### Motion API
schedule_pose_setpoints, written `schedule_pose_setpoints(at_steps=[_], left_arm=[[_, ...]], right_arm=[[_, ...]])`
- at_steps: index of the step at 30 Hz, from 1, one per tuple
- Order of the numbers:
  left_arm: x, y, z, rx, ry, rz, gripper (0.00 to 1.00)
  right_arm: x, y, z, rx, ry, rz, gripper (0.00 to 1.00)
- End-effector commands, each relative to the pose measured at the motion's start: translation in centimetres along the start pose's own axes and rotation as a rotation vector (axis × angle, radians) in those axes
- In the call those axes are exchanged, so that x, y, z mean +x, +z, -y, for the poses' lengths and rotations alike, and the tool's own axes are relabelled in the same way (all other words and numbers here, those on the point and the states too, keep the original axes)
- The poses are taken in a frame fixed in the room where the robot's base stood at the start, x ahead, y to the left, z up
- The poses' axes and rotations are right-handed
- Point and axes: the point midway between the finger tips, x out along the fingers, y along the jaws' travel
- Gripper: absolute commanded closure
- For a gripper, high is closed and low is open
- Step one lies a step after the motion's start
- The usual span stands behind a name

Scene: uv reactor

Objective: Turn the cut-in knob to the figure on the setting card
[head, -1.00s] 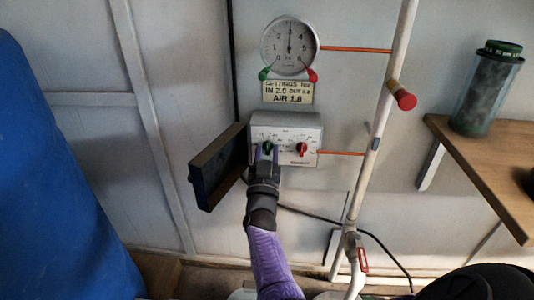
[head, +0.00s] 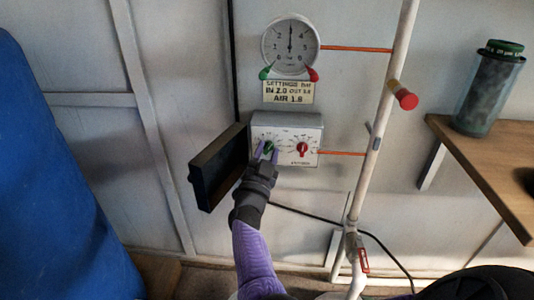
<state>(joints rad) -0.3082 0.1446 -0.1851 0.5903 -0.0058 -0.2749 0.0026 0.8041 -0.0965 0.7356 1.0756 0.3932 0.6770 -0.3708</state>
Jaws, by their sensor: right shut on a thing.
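The grey control box (head: 286,122) is on the wall, with its dark cover (head: 217,168) swung open to the left. A green knob (head: 269,147) is on its left and a red knob (head: 302,149) on its right. My right gripper (head: 267,152) is shut on the green knob, one finger on each side, partly hiding its scale. The knob's exact reading is too small to tell. The setting card (head: 288,92) above the box reads IN 2.0, an OUT figure that is blurred, and AIR 1.8. My left gripper is not in view.
A round gauge (head: 290,46) with green and red markers hangs above the card, its needle pointing up. A white pipe (head: 382,125) with a red-capped fitting (head: 405,100) runs to the right. A wooden shelf (head: 490,170) holds a jar (head: 487,95). A blue drum (head: 55,180) stands left.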

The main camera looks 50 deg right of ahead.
Motion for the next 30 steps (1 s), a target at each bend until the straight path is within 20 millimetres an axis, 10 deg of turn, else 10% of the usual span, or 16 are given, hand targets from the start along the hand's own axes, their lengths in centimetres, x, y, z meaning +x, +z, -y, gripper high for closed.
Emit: schedule_pose_setpoints(at_steps=[17, 18, 19, 30], left_arm=[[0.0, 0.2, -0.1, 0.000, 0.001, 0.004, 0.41], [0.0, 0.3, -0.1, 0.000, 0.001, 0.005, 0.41], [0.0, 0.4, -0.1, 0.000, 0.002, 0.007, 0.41], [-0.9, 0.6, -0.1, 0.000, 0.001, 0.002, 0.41]], right_arm=[[-0.1, 0.2, -0.1, 0.038, 0.017, 0.007, 1.00], [-0.1, 0.2, -0.1, 0.038, 0.017, 0.007, 0.58], [-0.1, 0.2, -0.1, 0.038, 0.017, 0.007, 0.52], [-1.7, -0.1, 0.2, 0.040, 0.016, 0.006, 0.50]])
